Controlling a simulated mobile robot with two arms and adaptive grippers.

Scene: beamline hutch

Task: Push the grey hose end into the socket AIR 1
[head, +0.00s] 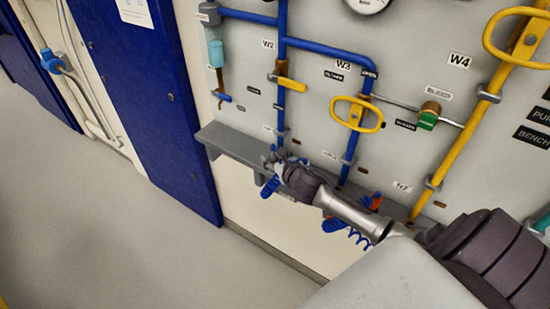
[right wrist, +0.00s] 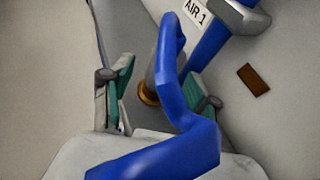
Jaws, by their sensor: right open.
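The label AIR 1 (right wrist: 196,12) shows at the top of the right wrist view, beside a straight blue pipe (right wrist: 214,42). A grey cylindrical piece with a brass collar (right wrist: 148,93) lies between my right fingers, partly hidden behind a bent blue hose (right wrist: 200,145). I cannot tell whether this piece is the hose end or the socket. My right gripper (right wrist: 160,83) is open, with one teal-padded finger on each side of the hose and piece. In the head view my right gripper (head: 274,160) is at the panel's grey ledge, small and partly blended with blue parts. My left gripper is not in view.
The grey ledge (head: 228,142) runs along the panel's bottom. Blue coils (head: 333,225) hang below it near my right arm. Blue and yellow pipes, yellow handles (head: 358,114) and a green valve (head: 428,118) stand out above. The floor (head: 130,225) at left is clear.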

